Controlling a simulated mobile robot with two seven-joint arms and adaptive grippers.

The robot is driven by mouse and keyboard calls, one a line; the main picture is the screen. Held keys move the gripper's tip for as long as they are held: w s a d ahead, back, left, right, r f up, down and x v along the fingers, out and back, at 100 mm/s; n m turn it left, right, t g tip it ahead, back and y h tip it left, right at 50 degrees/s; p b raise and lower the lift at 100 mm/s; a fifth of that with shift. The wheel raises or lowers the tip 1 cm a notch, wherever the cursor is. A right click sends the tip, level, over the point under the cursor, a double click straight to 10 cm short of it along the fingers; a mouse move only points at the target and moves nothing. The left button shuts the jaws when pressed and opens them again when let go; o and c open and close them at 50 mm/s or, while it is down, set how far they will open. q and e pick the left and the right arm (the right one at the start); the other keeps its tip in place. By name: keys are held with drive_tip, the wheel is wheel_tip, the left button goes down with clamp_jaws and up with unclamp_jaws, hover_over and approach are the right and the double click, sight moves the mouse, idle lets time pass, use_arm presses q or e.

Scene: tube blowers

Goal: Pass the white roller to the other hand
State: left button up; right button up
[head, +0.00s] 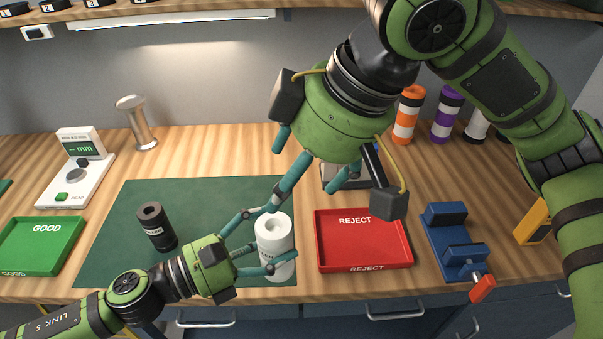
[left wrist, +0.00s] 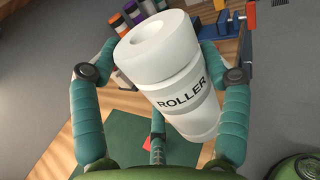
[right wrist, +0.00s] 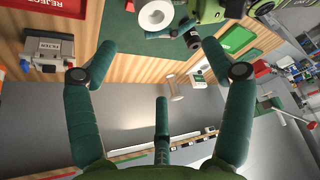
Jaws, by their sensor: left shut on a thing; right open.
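The white roller (head: 275,243), a cylinder with a hole in its top, is upright in the head view. My left gripper (head: 264,246) is shut on it from the left side. The left wrist view shows the roller (left wrist: 172,85) with its ROLLER label between the fingers (left wrist: 155,75). My right gripper (head: 312,180) is above and right of the roller, open and empty, one finger close to the left gripper's upper finger. In the right wrist view the roller's round top (right wrist: 156,14) is beyond the open fingers (right wrist: 158,62). Whether the roller touches the mat cannot be told.
A black roller (head: 157,228) stands on the green mat (head: 190,190). A green GOOD tray (head: 45,245) is left, a red REJECT tray (head: 362,250) right of the white roller. A blue vise (head: 452,240) and a gauge (head: 75,170) flank them. A metal post (head: 138,125) stands behind.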

sight(270, 230)
drive_tip(key=shift+h, duration=0.3)
drive_tip(key=x, duration=1.2)
drive_tip(key=shift+s+d+f, duration=0.1)
drive_tip(key=shift+s+f, duration=0.1)
drive_tip(key=shift+s, duration=0.1)
drive_tip(key=c, duration=1.1)
drive_tip(key=o, duration=1.1)
